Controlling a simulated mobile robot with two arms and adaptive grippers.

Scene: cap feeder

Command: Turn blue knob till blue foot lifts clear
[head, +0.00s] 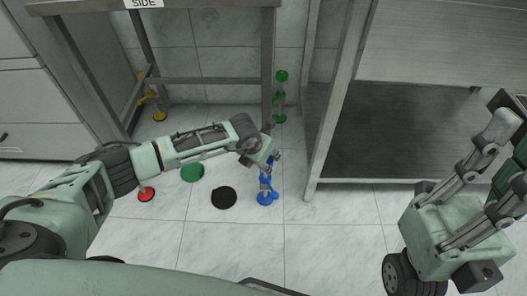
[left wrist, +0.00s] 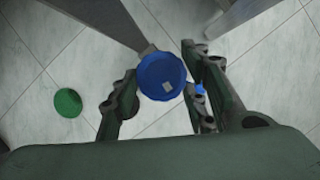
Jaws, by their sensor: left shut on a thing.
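The blue knob (left wrist: 162,77), a round blue cap with a small pale square on top, shows in the left wrist view. My left gripper (head: 268,155) is shut on it, with one finger on each side. In the head view the gripper hides most of the knob. The blue foot (head: 267,198) shows below the gripper, at floor level. I cannot tell if it touches the floor. A bit of blue (left wrist: 200,88) also shows behind the right-hand finger in the left wrist view. My right gripper (head: 507,158) is open and empty at the far right.
A metal table frame (head: 205,80) stands behind, with yellow (head: 160,116), green (head: 280,118) and red (head: 146,195) feet. A green disc (head: 192,173) and a black disc (head: 224,198) lie on the tiles. A metal shelf unit (head: 400,135) stands right. Front floor is clear.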

